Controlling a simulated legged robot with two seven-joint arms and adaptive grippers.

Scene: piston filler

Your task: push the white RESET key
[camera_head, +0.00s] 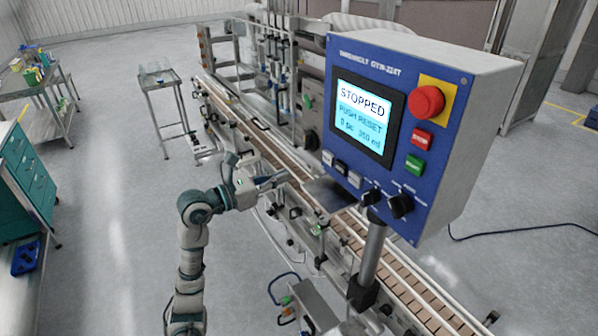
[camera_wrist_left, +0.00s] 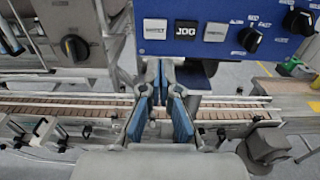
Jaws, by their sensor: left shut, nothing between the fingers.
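The blue control panel (camera_head: 398,130) has a lit screen (camera_head: 362,117) reading STOPPED, PUSH RESET. A row of three small keys sits below the screen: a white left key (camera_head: 327,157), a black middle key (camera_head: 341,167) and a whitish right key (camera_head: 355,180). In the left wrist view the white left key (camera_wrist_left: 155,29), the black JOG key (camera_wrist_left: 186,30) and the right key (camera_wrist_left: 215,32) show along the top. The lettering on both light keys is too blurred to read. My left gripper (camera_head: 284,178) is shut and empty, apart from the panel, left of and below the keys; its blue fingers (camera_wrist_left: 165,68) point toward the panel.
Two black knobs (camera_head: 386,203) sit right of the keys. A red emergency button (camera_head: 426,102), a red STOP key (camera_head: 422,140) and a green START key (camera_head: 414,165) are on the panel's right side. The conveyor (camera_head: 264,142) and the panel's post (camera_head: 371,250) stand below.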

